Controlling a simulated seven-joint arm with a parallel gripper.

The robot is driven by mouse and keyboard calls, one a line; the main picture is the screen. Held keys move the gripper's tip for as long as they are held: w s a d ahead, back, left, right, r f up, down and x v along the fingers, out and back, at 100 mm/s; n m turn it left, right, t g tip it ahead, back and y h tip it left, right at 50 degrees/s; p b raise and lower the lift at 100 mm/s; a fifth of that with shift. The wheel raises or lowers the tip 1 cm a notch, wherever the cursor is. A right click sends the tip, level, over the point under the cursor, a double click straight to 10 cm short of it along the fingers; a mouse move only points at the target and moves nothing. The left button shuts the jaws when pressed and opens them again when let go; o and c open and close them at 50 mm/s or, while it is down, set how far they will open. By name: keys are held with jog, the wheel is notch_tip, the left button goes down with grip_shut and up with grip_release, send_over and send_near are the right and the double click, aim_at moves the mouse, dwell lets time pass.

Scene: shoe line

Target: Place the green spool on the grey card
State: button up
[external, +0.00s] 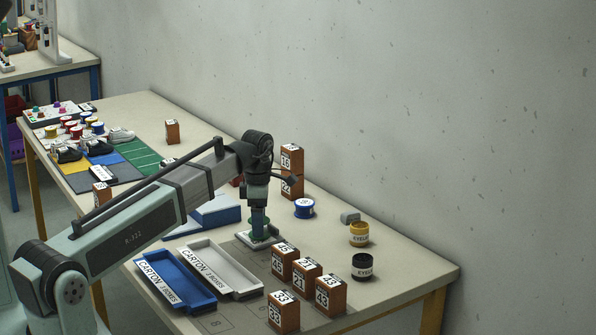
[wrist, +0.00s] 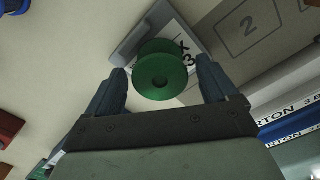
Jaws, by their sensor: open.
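The green spool (wrist: 160,72) is between the two fingers of my gripper (wrist: 161,86) in the wrist view, with a narrow gap at each side. It sits over a grey card (wrist: 130,46) with a white printed label, and seems to rest on it. The spool hides part of the label. In the external view my gripper (external: 259,208) points straight down over the green spool (external: 260,232), and a pale edge of the card (external: 250,242) shows beneath. My gripper is open.
White (external: 224,268) and blue (external: 178,283) carton trays lie in front. Several numbered brown boxes (external: 304,278) stand to the right. A blue spool (external: 304,208), a yellow tin (external: 359,233) and a black tin (external: 362,267) stand behind and right. Coloured mats lie far left.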

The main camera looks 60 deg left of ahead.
notch_tip(320, 180, up, 11)
dwell(0.5)
